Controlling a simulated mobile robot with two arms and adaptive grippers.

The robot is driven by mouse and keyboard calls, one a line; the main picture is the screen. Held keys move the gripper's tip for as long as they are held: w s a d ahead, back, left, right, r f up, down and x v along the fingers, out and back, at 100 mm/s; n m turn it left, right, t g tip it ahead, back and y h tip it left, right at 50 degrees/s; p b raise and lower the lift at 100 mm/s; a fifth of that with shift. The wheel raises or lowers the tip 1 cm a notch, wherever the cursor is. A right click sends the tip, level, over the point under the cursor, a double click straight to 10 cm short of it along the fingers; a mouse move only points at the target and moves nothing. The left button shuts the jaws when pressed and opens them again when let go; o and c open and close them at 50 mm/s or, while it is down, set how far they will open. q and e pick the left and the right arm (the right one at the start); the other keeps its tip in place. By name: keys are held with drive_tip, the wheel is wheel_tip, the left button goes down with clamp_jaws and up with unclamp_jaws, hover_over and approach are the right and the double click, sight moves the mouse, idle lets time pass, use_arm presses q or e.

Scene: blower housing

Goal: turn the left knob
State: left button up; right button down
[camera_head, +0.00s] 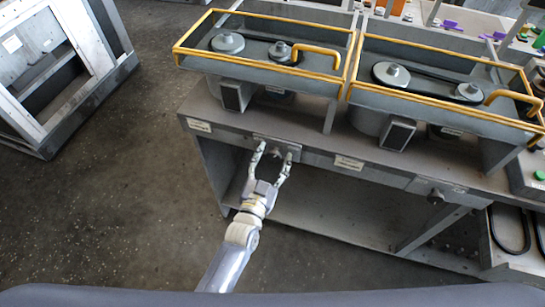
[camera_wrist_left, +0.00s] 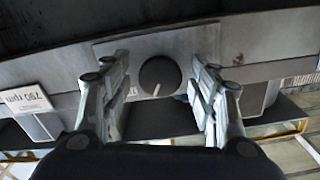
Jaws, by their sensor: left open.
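The left knob (camera_wrist_left: 160,76) is a dark round dial with a pale pointer line, set on a grey plate on the front of the bench. The line points down and slightly left in the left wrist view. My left gripper (camera_head: 275,153) is open, with its two fingers on either side of the left knob. In the wrist view a gap shows between the knob and each finger. In the head view the knob is small and partly hidden between the fingertips. My right gripper is not in view.
A second knob (camera_head: 435,197) sits further right on the bench front (camera_head: 345,165). Above stand two blower housings with yellow-edged guards (camera_head: 345,70) and pulleys. An open shelf (camera_head: 330,215) lies below the front. A grey metal frame (camera_head: 60,65) stands at left, with clear floor between.

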use_arm(q)
drive_tip(key=shift+w, duration=0.1)
drive_tip(key=c, duration=1.1)
drive_tip(key=shift+o, duration=0.2)
drive_tip(key=shift+n, duration=2.7)
drive_tip(key=o, duration=1.1)
drive_tip(key=shift+c, duration=0.2)
drive_tip(key=v, duration=1.2)
